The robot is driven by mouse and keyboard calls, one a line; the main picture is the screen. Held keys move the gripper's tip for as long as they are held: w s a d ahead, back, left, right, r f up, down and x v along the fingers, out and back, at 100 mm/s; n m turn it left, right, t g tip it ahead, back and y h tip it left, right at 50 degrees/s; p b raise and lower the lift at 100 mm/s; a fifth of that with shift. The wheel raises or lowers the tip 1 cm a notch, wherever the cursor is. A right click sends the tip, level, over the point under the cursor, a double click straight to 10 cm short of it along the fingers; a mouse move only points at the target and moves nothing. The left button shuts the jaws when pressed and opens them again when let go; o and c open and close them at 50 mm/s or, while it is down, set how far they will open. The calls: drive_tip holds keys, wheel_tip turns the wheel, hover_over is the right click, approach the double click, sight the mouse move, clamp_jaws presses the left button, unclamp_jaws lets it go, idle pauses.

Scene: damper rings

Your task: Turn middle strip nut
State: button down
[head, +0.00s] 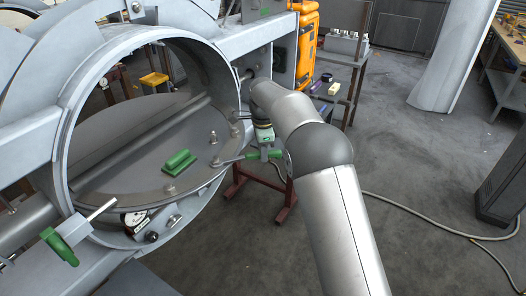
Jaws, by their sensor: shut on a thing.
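The round damper ring (62,130) holds a dark tilted disc (130,165). Small upright studs with nuts stand along its right side: one (213,136) further back and one (217,161) nearer. I cannot tell which one is the middle strip nut. My gripper (264,146) points down just right of the ring, shut on a green-handled metal tool (274,154). The tool's grey end (228,161) reaches left over the ring's edge, close to the nearer stud. Whether it touches the nut is too small to tell. My fingertips are mostly hidden.
Another green handle with a rod (60,246) projects at the front left. A dark red stand (240,185) is below my gripper. Open floor lies right.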

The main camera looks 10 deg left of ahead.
drive_tip(key=s+m+b, duration=0.1)
drive_tip(key=s, duration=0.1)
drive_tip(key=s+m+b, duration=0.1)
drive_tip(key=m, duration=0.1)
drive_tip(key=shift+s+d, duration=0.4)
drive_tip(key=s+m, duration=0.1)
drive_tip(key=s+m+b, duration=0.1)
drive_tip(key=s, duration=0.1)
drive_tip(key=s+m+b, duration=0.1)
drive_tip(key=shift+s+a, duration=0.25)
drive_tip(key=shift+s+m, duration=0.1)
drive_tip(key=shift+m, duration=0.2)
drive_tip(key=shift+s+a+m, duration=0.3)
drive_tip(key=shift+s+m, duration=0.25)
drive_tip(key=shift+s, duration=0.1)
drive_tip(key=shift+s+a+m, duration=0.25)
drive_tip(key=shift+s+m, duration=0.35)
drive_tip(key=shift+s, duration=0.05)
drive_tip(key=shift+s+a+m, duration=0.3)
drive_tip(key=shift+s+m, duration=0.25)
drive_tip(key=shift+s, duration=0.1)
